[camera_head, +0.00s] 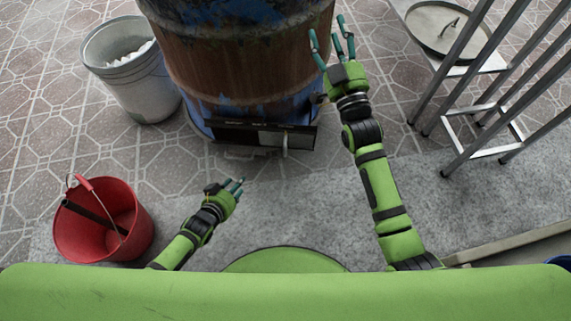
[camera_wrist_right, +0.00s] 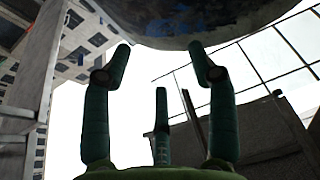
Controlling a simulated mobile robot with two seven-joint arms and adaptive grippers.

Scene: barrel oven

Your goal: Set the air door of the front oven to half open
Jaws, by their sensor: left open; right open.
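The front oven (camera_head: 240,70) is a rusty, blue-flecked barrel at the top middle of the head view. Its air door (camera_head: 262,136) is a dark, wide panel low on the front, with a pale handle (camera_head: 285,146) near its right part. How far the door is open I cannot tell. My left gripper (camera_head: 235,187) is open and empty, below and left of the door, apart from it. My right gripper (camera_head: 333,38) is open and raised beside the barrel's right side. In the right wrist view its fingers (camera_wrist_right: 160,75) hold nothing, below a dark rounded surface (camera_wrist_right: 200,20).
A red bucket (camera_head: 130,205) with a dark tool stands at the lower left. A metal bin (camera_head: 150,90) with white contents stands left of the barrel. A metal ladder-like frame (camera_head: 485,100) and a shelf with a round lid (camera_head: 430,30) stand at the right.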

